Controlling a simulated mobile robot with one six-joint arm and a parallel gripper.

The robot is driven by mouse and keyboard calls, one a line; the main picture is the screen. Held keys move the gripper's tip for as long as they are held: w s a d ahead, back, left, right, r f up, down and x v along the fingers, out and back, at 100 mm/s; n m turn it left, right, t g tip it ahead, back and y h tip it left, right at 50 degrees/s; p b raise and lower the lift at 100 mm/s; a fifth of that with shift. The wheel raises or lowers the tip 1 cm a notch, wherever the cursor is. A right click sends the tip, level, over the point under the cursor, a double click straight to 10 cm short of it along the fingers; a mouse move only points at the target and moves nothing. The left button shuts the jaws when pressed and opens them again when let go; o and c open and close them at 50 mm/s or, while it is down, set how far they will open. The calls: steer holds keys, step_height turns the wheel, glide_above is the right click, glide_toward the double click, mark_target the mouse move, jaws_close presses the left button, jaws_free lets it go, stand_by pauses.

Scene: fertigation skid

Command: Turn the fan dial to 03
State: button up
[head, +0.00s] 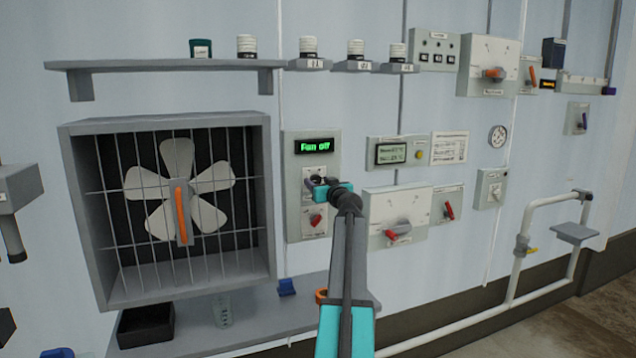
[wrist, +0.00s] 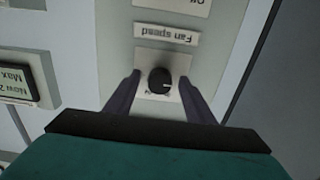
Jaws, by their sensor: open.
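The fan dial (wrist: 160,80) is a small round black knob under a "Fan speed" label (wrist: 166,34), which appears upside down in the wrist view. A light mark shows on the dial's right side in that view. My gripper (wrist: 160,88) is open, with one dark finger on each side of the dial and a gap on both sides. In the head view my gripper (head: 319,187) is at the grey fan panel (head: 291,222) and partly covers the dial. The panel's display (head: 314,146) reads "Fan off" in green.
A red switch (head: 316,219) sits just below my gripper on the same panel. A caged fan (head: 180,195) is to the left. A box with a red-tipped lever (head: 398,230) and a gauge screen (head: 392,153) are to the right. A shelf (head: 260,335) runs below.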

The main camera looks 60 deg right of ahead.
steer(key=shift+w, duration=0.1)
steer(key=c, duration=1.1)
steer(key=shift+o, duration=0.2)
